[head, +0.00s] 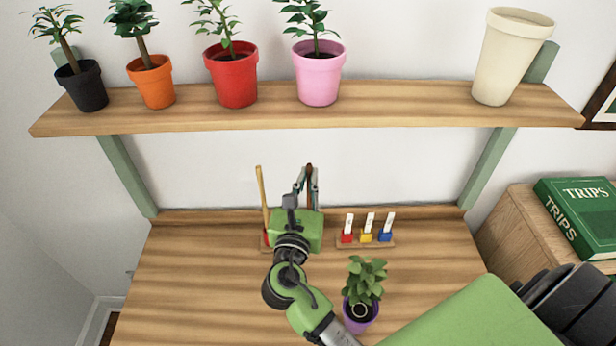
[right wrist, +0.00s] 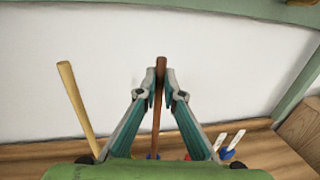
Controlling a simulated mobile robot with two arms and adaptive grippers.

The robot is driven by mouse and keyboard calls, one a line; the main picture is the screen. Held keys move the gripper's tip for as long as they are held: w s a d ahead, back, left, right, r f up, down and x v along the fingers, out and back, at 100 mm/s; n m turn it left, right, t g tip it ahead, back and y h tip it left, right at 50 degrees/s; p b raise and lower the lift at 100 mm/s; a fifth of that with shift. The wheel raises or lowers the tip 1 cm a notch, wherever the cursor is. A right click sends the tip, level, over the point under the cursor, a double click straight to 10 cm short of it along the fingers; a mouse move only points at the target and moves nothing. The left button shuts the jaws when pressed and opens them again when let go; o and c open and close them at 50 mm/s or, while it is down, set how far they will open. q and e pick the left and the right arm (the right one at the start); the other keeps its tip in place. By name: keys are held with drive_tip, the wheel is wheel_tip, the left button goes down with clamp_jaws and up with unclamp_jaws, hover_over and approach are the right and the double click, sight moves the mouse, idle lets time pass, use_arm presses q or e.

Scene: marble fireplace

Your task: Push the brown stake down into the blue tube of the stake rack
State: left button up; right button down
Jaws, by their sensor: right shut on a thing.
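My right gripper (head: 308,182) is shut on the upper part of the brown stake (right wrist: 157,115), which stands close to upright between the fingertips (right wrist: 160,88). A light wooden stake (head: 262,198) stands tilted to the left of the gripper, and also shows in the right wrist view (right wrist: 76,108). The stake rack (head: 264,249) is mostly hidden behind my gripper and wrist. My left gripper is not in view.
A small wooden holder (head: 352,244) with red, yellow and blue blocks and white tags stands right of the gripper. A plant in a purple pot (head: 375,312) stands close to my right forearm. A shelf (head: 410,107) with several pots hangs above. The tabletop's left side is clear.

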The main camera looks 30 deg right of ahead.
sight(308, 191)
drive_tip(key=shift+f, duration=0.15)
idle(0.5)
drive_tip(key=shift+f, duration=0.6)
drive_tip(key=shift+f+b, duration=0.35)
drive_tip(key=shift+f, duration=0.35)
idle(0.5)
drive_tip(key=shift+f, duration=0.45)
